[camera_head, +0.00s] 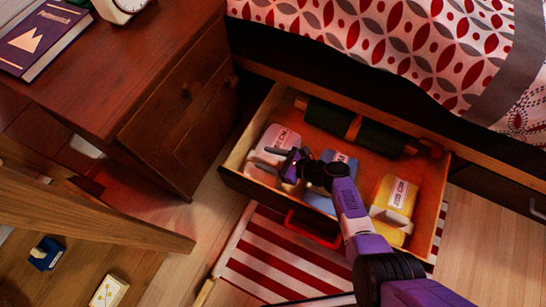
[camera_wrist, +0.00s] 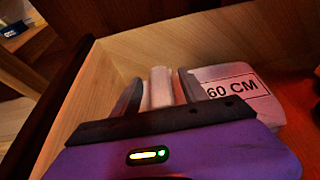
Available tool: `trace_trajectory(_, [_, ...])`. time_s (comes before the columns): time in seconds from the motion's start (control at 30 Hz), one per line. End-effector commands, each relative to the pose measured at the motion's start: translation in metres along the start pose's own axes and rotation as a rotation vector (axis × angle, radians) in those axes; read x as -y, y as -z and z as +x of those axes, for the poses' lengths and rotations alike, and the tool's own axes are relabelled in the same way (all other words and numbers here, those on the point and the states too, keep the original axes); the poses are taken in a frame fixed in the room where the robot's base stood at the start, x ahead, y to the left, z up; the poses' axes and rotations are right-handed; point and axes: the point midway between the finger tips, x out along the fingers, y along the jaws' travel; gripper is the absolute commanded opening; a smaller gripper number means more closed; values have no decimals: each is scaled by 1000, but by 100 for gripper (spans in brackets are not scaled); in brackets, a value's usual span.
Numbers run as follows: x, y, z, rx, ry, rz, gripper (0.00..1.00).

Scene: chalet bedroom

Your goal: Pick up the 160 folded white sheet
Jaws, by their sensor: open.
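The folded white sheet (camera_head: 283,138) lies at the left end of the open drawer, tinted pink by the light. Its label shows in the wrist view, where "60 CM" can be read on the sheet (camera_wrist: 240,90); the first digit is hidden. My gripper (camera_head: 283,163) is at the sheet's right side in the head view and covers part of it. In the wrist view, my gripper (camera_wrist: 160,95) is open, with a pale upright fold between its fingers. Whether the fingers touch it I cannot tell.
The wooden drawer (camera_head: 434,205) also holds a blue folded sheet (camera_head: 343,160), a yellow one (camera_head: 397,196) and a dark green roll (camera_head: 372,135). The drawer's walls stand close around my gripper. A nightstand (camera_head: 165,75) is at left, the bed (camera_head: 390,40) above.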

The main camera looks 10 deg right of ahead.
Motion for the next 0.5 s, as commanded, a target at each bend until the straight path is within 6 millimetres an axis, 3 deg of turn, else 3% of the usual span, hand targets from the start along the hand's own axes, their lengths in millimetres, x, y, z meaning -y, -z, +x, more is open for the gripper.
trace_trajectory(0.03, [0,0,0,0,0,0,45])
trace_trajectory(0.27, [0,0,0,0,0,0,0])
trace_trajectory(0.5, [0,0,-1,0,0,0,0])
